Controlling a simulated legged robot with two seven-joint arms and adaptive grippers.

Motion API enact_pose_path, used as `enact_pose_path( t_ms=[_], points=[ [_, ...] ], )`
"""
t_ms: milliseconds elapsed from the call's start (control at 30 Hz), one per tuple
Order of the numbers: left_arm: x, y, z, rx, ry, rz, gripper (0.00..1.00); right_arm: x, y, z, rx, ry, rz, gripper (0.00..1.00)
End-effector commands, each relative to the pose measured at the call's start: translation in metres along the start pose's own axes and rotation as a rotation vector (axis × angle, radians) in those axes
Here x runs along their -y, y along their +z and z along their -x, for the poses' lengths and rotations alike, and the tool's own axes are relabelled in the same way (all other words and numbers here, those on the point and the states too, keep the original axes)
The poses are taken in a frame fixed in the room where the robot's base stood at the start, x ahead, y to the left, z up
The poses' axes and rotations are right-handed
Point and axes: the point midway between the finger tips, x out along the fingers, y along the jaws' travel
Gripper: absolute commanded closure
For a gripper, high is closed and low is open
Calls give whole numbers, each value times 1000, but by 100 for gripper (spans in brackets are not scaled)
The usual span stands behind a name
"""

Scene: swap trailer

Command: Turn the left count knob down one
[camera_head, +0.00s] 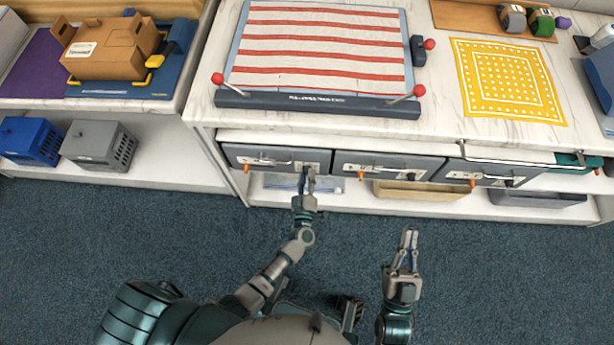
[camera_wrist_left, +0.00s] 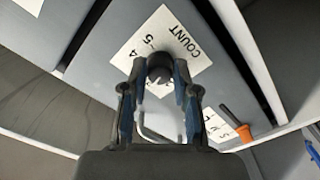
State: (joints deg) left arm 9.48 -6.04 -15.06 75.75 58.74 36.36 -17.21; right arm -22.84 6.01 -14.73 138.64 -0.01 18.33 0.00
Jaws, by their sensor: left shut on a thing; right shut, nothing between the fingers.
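The left count knob is a small dark round knob (camera_wrist_left: 160,66) on a white label plate (camera_wrist_left: 186,40) marked "COUNT" with numbers, seen in the left wrist view. My left gripper (camera_wrist_left: 160,84) is shut on the knob, with a finger on each side of it. In the head view my left gripper (camera_head: 308,174) reaches the right part of the left grey drawer front (camera_head: 238,154). The knob is hidden behind the fingers there, and its exact setting cannot be read. My right gripper (camera_head: 409,238) is shut and empty above the blue carpet, away from the drawers.
Two more drawer fronts, a middle one (camera_head: 350,170) and a right one (camera_head: 455,174), have similar plates and orange levers. An orange lever (camera_wrist_left: 245,133) and a metal handle (camera_wrist_left: 155,130) are near the left gripper. The carpet (camera_head: 90,240) is clear.

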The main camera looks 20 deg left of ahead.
Motion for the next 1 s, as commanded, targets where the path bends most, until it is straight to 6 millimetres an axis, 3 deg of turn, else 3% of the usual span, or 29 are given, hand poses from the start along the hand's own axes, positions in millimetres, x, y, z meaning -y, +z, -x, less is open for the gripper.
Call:
enact_pose_path(
  t_ms=[667,700,767,1000],
  points=[
    [1,1,0,3,-1,21,100,1,1,2,2,0,-3,100],
    [1,1,0,3,-1,21,61,1,1,2,3,0,-3,100],
    [1,1,0,2,-1,21,46,1,2,2,3,0,-3,100],
    [0,0,0,0,0,21,45,1,2,2,4,1,-3,100]
  ],
)
